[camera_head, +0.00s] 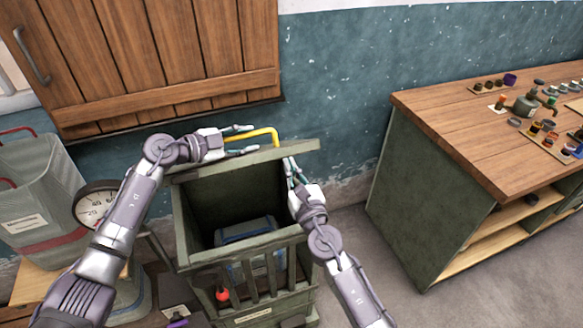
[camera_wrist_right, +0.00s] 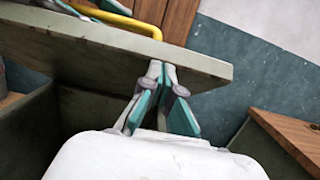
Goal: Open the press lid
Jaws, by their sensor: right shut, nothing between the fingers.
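The press (camera_head: 205,262) is a green box with a slatted front. Its green lid (camera_head: 302,149) stands raised at the back, showing its edge, and the inside of the box is exposed. A yellow bar handle (camera_head: 268,132) sticks up behind the lid's edge. My left gripper (camera_head: 246,140) is at the lid's top edge, just left of the handle, with its fingers spread apart. My right gripper (camera_head: 288,163) is shut and empty at the lid's right part. In the right wrist view its fingertips (camera_wrist_right: 162,68) are close against the lid (camera_wrist_right: 100,55); contact is unclear.
A blue-grey bundle (camera_head: 246,229) lies inside the press. A red knob (camera_head: 222,295) is on its front. A dial scale (camera_head: 97,206) and a grey bag (camera_head: 35,180) stand left. A wooden-topped workbench (camera_head: 450,125) stands right, with open floor between.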

